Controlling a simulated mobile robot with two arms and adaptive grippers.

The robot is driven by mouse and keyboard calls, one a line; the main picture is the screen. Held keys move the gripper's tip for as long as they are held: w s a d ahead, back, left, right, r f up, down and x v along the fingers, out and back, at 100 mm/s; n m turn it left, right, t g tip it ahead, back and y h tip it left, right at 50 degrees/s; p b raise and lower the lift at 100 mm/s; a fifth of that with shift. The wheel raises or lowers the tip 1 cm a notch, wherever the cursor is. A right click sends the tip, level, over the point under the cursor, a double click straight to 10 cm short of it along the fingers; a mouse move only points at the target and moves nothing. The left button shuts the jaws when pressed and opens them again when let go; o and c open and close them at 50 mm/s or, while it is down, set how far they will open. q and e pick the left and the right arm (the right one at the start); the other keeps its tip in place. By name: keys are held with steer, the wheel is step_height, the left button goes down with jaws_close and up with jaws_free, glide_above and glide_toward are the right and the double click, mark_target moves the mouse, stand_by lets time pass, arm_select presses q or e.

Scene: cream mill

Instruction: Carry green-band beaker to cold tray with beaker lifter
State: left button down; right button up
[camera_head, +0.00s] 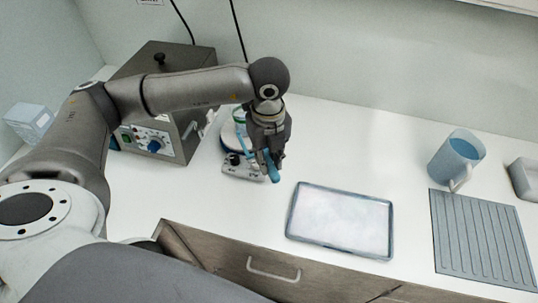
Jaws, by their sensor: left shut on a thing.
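My left gripper (266,152) is shut on a blue handle, which I take to be the beaker lifter (271,168). It is above the front right of a small hotplate stirrer (241,171). I cannot tell whether the lifter grips the beaker or whether the beaker touches the hotplate. The cold tray (341,220), pale and frosty with a dark rim, lies flat and empty on the counter. My right gripper is not in view.
A grey oven-like box (157,85) with knobs stands behind my left arm. A blue jug (456,158), a ribbed grey mat (480,238) and a pale grey container (524,179) are at the right. The counter between hotplate and tray is clear.

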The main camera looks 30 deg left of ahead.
arm_select(q)
steer(key=shift+w+a, duration=0.25)
steer(key=shift+a, duration=0.05)
steer(key=w+a+b, duration=0.1)
steer(key=w+a, duration=0.4)
steer(key=a, duration=0.2)
steer(key=shift+w, duration=0.35)
steer(key=shift+a, duration=0.1)
steer(key=shift+r, duration=0.1)
stand_by(0.8)
steer(key=shift+b, duration=0.5)
stand_by(0.3)
steer(key=shift+r+p, duration=0.55)
steer(key=shift+r, duration=0.3)
stand_by(0.8)
